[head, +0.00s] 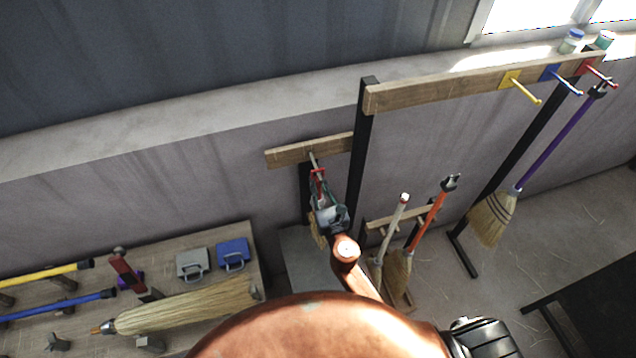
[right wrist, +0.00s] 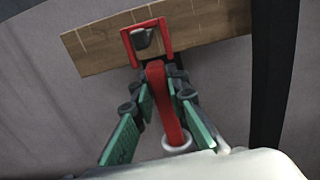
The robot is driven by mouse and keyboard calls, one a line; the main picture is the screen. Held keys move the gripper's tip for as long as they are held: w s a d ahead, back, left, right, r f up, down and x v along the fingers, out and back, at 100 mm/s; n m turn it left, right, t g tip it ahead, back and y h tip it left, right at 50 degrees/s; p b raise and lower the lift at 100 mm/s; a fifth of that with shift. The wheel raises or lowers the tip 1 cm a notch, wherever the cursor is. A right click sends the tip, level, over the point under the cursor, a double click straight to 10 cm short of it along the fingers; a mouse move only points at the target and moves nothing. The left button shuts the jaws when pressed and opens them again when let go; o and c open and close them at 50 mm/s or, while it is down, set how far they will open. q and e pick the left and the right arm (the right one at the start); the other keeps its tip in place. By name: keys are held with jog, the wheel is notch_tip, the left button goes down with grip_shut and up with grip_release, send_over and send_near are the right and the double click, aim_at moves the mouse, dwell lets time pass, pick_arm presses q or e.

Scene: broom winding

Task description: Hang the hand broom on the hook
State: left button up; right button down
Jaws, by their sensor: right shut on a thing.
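The hand broom (head: 318,238) has a red handle and straw bristles that hang down behind my right gripper (head: 325,198). In the right wrist view, the gripper (right wrist: 162,88) is shut on the red handle (right wrist: 160,85), with green finger pads on either side. The handle ends in a squared red loop (right wrist: 163,28). A dark hook tip (right wrist: 144,38) shows inside the loop's outline, in front of the small wall board (right wrist: 90,50). In the head view, the hook (head: 314,159) sticks out from this board (head: 285,155). I cannot tell whether the loop rests on the hook.
A black-posted rack with a wooden rail (head: 430,91) stands right of the board, with coloured hooks and a purple-handled broom (head: 555,145). Two more brooms (head: 433,212) lean below. A table (head: 215,315) at left holds a straw broom head (head: 185,308), dustpans and handles.

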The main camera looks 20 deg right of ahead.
jog(key=c, duration=1.8)
grip_release()
jog(key=s, duration=1.2)
jog(key=shift+d, duration=0.25)
